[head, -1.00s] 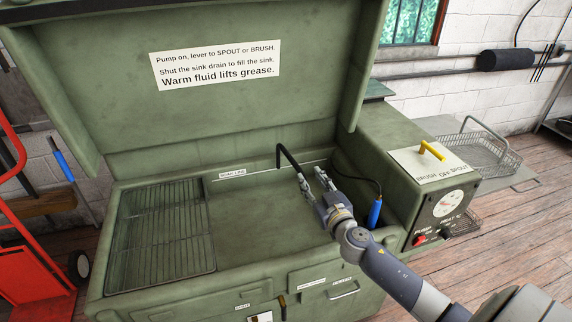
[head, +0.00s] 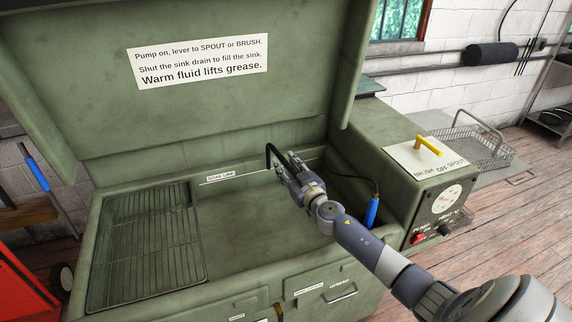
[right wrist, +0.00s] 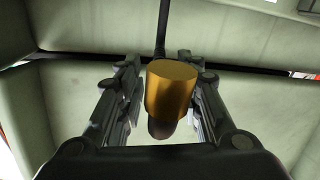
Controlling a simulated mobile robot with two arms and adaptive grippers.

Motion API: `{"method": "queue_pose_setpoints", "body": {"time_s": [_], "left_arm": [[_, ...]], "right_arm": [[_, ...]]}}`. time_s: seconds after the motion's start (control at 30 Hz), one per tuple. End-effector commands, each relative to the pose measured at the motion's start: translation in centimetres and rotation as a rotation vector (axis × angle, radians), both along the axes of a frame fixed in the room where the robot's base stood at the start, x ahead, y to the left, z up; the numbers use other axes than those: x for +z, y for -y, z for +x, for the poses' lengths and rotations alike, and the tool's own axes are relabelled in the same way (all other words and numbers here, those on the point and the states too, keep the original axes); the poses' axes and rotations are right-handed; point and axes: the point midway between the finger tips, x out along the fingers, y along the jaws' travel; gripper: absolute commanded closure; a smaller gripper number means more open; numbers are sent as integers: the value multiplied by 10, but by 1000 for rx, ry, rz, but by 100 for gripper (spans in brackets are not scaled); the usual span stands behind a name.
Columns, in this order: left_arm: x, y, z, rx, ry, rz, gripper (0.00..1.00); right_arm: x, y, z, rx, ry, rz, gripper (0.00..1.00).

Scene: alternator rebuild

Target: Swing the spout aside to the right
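The spout (head: 268,156) is a thin black bent pipe rising at the back wall of the green sink (head: 240,225). Its outer end is hidden by my right gripper (head: 283,168) in the head view. In the right wrist view a brass-coloured cylinder (right wrist: 171,92), apparently the spout's tip, sits between the two fingers of my right gripper (right wrist: 162,105), with the black pipe behind it. The fingers are apart, with a small gap on the left side; contact on the right cannot be told. My left gripper is out of view.
A wire rack (head: 150,250) lies at the sink's left. A blue-handled brush (head: 372,211) on a black hose stands at its right, near my right forearm. The control box (head: 440,195) carries a yellow lever (head: 428,144) and red pump knob (head: 418,238). The raised lid (head: 200,115) stands behind.

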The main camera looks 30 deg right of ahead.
Motion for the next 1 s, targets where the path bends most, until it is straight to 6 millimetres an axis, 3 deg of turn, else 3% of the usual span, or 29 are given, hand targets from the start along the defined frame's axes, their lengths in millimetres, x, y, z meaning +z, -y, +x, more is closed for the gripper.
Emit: {"method": "queue_pose_setpoints", "body": {"time_s": [0.13,0.4,0.53,0.57,0.8,1.0], "left_arm": [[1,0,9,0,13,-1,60],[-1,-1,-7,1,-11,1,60],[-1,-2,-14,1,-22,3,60],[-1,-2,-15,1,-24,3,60],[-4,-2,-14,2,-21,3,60],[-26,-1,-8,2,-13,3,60]], "right_arm": [[0,1,6,-1,0,-2,67],[0,1,7,-1,0,-1,67],[0,1,7,-1,0,-1,96],[0,1,7,0,0,-1,100],[-1,3,6,5,-1,-2,100],[-8,16,6,83,-5,-4,100]]}}
